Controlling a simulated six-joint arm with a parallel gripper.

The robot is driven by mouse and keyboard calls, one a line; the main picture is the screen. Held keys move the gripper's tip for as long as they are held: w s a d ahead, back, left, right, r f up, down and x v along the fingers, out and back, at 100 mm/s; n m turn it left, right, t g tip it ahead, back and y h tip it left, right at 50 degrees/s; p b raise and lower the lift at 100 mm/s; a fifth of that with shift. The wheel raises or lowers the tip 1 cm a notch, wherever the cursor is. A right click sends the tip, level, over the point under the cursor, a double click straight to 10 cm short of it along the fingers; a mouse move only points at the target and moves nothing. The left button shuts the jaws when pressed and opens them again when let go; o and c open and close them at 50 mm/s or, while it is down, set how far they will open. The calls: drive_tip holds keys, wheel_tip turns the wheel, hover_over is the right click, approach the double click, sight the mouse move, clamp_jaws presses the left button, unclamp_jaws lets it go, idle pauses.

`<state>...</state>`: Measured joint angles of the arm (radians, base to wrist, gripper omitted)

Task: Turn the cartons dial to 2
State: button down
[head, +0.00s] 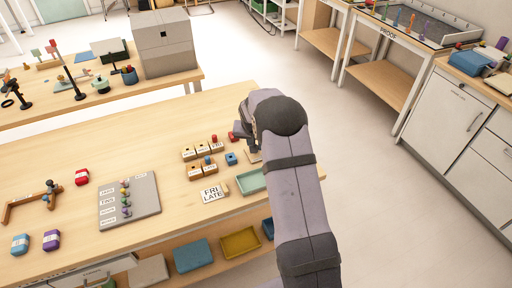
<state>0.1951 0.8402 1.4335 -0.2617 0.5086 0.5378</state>
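No dial that I can identify as the cartons dial shows clearly. A grey board (143,211) with several small white labels and a column of coloured knobs or pegs lies on the near wooden table (60,160); its lettering is too small to read surely. Several small labelled wooden blocks (194,171) stand right of it, close to my arm. My gripper (243,138) is over the table's right part, mostly hidden behind my arm. A small red object shows beside it; I cannot tell whether they touch. The finger opening is not visible.
A "FRI LATE" card (212,194), a green tray (251,182) and a blue cube (231,158) are near my arm. A red object (82,177) and a wooden bracket (24,206) lie left. Blue and yellow bins (240,242) sit below the front edge. Bare table lies behind the blocks.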

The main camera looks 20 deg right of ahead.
drive_tip(key=shift+m+b, duration=0.35)
drive_tip(key=shift+m, duration=0.15)
drive_tip(key=c, duration=1.6)
unclamp_jaws()
drive_tip(key=shift+c, duration=0.2)
drive_tip(key=b+v, duration=0.2)
drive_tip(key=v, duration=0.5)
drive_tip(key=shift+a+r, duration=0.15)
drive_tip(key=shift+a, duration=0.05)
drive_tip(key=s+a+n+g+p, duration=0.1)
drive_tip(key=s+a, duration=0.3)
drive_tip(key=s, duration=0.7)
drive_tip(key=s+a+n+g+y+p, duration=0.1)
drive_tip(key=s+a+n, duration=0.2)
drive_tip(key=s, duration=0.8)
drive_tip(key=s+a+n+g+y+p, duration=0.1)
drive_tip(key=s+a, duration=0.4)
drive_tip(key=s, duration=0.6)
drive_tip(key=shift+a+r+n+g, duration=0.4)
drive_tip(key=shift+n+g, duration=0.1)
drive_tip(key=shift+n, duration=0.5)
